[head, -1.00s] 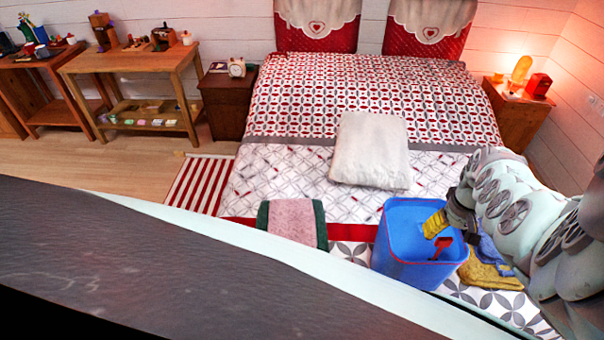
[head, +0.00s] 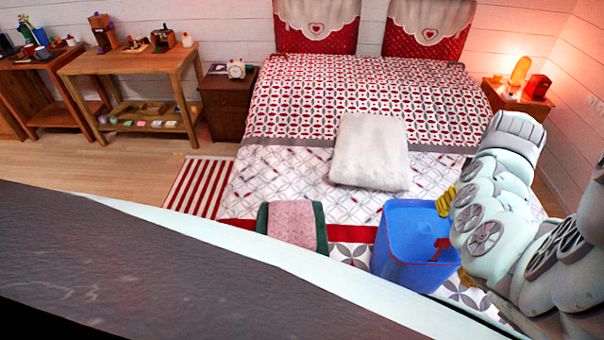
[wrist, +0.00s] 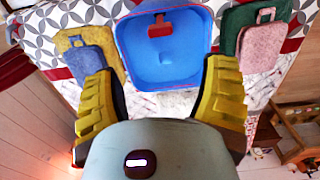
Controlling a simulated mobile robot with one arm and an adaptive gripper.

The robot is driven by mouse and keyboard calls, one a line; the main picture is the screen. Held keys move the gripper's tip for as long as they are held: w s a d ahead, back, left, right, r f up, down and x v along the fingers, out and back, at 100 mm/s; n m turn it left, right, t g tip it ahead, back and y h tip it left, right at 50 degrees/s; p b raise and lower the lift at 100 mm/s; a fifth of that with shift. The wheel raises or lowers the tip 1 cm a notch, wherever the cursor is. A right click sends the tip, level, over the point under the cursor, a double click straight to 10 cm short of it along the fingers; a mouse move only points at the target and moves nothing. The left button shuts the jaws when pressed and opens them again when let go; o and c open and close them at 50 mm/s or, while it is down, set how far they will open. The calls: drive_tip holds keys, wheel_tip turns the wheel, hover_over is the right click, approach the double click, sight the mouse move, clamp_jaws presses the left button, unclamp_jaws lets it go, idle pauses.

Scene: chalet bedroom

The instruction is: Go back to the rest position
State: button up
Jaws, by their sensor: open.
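My gripper (wrist: 161,105) shows in the wrist view with its two yellow ridged fingers spread wide and nothing between them. In the head view, a bit of its yellow finger (head: 445,201) shows at the right rim of the blue bin, and my arm hides the rest. The open blue bin (head: 402,250) stands on the foot of the bed, and it also shows in the wrist view (wrist: 185,65) beyond the fingertips. A red object (wrist: 160,27) is inside the bin.
A pink and green folded cloth (head: 292,224) lies left of the bin. A white pillow (head: 370,150) lies mid-bed (head: 290,110). Blue and yellow folded cloths (wrist: 85,57) show beside the bin in the wrist view. A nightstand with a lamp (head: 520,69) stands at the back right.

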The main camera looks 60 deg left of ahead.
drive_tip(key=shift+a+r, duration=0.1)
drive_tip(key=shift+r, duration=0.4)
